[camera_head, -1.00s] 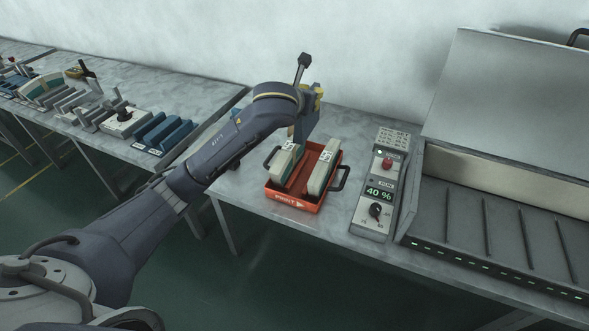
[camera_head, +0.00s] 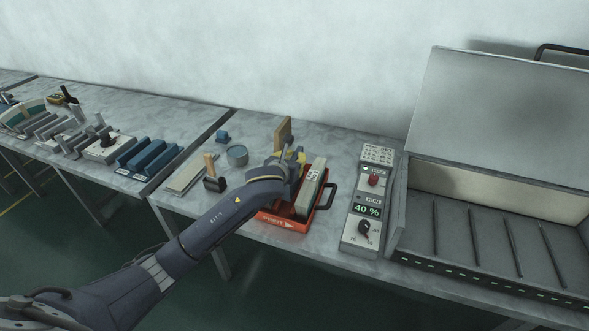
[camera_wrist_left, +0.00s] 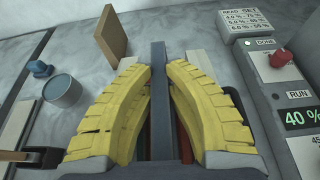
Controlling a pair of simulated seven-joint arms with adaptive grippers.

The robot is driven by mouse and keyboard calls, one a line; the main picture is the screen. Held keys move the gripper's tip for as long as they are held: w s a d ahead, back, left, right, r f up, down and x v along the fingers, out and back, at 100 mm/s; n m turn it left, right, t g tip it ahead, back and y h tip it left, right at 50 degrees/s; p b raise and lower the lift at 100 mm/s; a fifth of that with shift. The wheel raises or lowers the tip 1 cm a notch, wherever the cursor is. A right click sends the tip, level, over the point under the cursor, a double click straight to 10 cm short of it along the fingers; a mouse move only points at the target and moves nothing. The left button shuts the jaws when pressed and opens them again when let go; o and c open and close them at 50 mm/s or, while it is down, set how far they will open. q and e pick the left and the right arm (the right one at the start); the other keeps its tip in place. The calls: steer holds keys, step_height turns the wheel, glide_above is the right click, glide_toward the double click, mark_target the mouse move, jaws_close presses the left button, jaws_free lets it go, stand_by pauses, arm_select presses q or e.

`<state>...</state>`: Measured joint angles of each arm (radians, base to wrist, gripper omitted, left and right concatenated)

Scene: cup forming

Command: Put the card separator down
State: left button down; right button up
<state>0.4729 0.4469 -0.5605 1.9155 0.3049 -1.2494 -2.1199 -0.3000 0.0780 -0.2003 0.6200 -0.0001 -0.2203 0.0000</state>
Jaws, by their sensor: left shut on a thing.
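My left gripper (camera_head: 290,160) is low over the red tray (camera_head: 283,224). Its yellow fingers (camera_wrist_left: 160,72) are shut on a slate-grey upright plate, which I take as the card separator (camera_wrist_left: 158,95). In the left wrist view the plate runs between two pale card stacks, seen edge-on. I cannot tell whether it touches the tray floor. In the head view the right card stack (camera_head: 311,188) shows in the tray; my arm mostly hides the left stack and the plate. My right gripper is not in view.
A control box (camera_head: 364,212) stands right of the tray, beside a large open-lidded machine (camera_head: 480,200). Behind the tray stands a tan board (camera_head: 284,132). To the left are a grey round pot (camera_head: 237,156), a wooden-handled tool (camera_head: 212,175) and a small blue object (camera_head: 222,137).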

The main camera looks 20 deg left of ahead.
arm_select(q)
steer(key=shift+f, duration=2.1)
steer(key=shift+f, duration=0.1)
steer(key=c, duration=1.4)
jaws_free()
steer(key=shift+s, duration=0.15)
steer(key=v, duration=1.1)
steer(key=shift+s+r, duration=0.25)
steer(key=shift+s, duration=0.1)
